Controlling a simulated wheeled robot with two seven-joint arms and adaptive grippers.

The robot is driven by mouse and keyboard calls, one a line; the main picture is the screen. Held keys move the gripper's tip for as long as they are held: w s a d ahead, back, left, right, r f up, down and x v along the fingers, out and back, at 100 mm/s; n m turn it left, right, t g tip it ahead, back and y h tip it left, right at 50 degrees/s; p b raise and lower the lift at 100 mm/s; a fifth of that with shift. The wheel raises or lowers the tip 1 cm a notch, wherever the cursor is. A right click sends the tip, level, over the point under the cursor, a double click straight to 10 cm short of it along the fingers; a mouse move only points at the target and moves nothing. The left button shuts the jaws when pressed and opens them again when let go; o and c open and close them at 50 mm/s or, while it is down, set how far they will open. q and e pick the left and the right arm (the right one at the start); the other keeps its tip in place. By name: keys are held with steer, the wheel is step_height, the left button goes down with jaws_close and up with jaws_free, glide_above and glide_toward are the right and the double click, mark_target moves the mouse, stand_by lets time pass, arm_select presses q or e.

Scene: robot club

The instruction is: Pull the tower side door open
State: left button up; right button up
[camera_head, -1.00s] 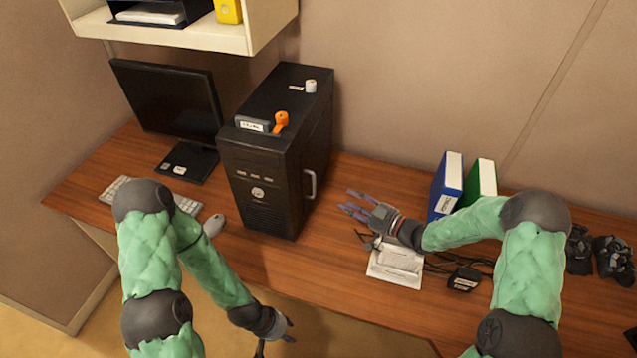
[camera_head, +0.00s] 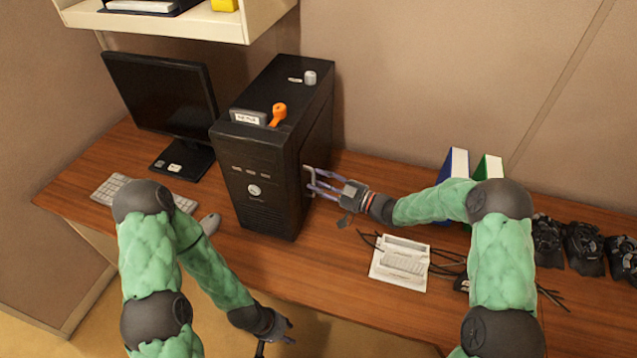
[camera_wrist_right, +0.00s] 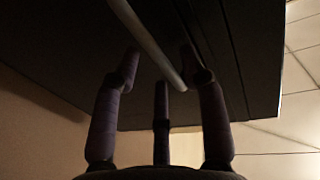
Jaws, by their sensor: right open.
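The black computer tower (camera_head: 258,185) stands upright on the desk. Its side door (camera_head: 319,135) is on the right face and looks closed, with a grey bar handle (camera_head: 308,181) near the front edge. My right gripper (camera_head: 315,182) is open at the handle, its fingers pointing left at the door. In the right wrist view, the handle (camera_wrist_right: 150,45) runs diagonally between the fingers of the gripper (camera_wrist_right: 155,75); whether they touch it I cannot tell. My left gripper (camera_head: 288,332) hangs low in front of the desk, away from the tower; its jaw state is unclear.
A monitor (camera_head: 160,105) and keyboard (camera_head: 108,187) are left of the tower, with a mouse (camera_head: 210,223) before it. A white tray (camera_head: 400,265), cables and binders (camera_head: 488,170) lie to the right. An orange item (camera_head: 278,114) sits on the tower. A shelf (camera_head: 200,24) hangs above.

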steer(key=shift+w+a, duration=0.25)
steer(key=shift+a, duration=0.2)
jaws_close()
steer(key=shift+d, duration=0.1)
